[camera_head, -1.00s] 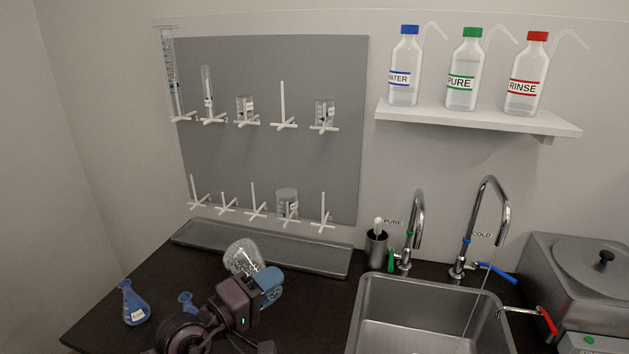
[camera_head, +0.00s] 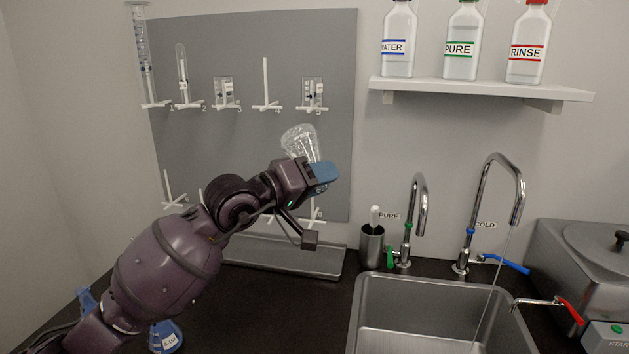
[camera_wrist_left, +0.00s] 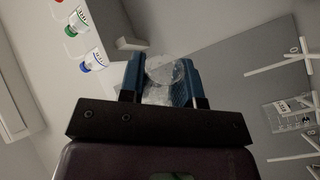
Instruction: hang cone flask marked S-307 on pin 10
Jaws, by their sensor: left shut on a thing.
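A clear glass flask (camera_head: 300,143) is in my left gripper (camera_head: 318,180), tilted with its wide base up and to the left. It also shows between the blue fingers in the left wrist view (camera_wrist_left: 165,72). No marking on it can be read. My left gripper is shut on its narrow end, in front of the right part of the grey pegboard (camera_head: 255,50). A lower-row pin at the right end, pin 10 by its position (camera_head: 313,212), shows just below the gripper, partly hidden by it. The flask is apart from that pin. My right gripper is not in view.
The upper pins hold a cylinder, a tube and beakers; the fourth upper pin (camera_head: 266,85) is bare. My arm hides much of the lower row. Below lies a metal tray (camera_head: 290,258).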

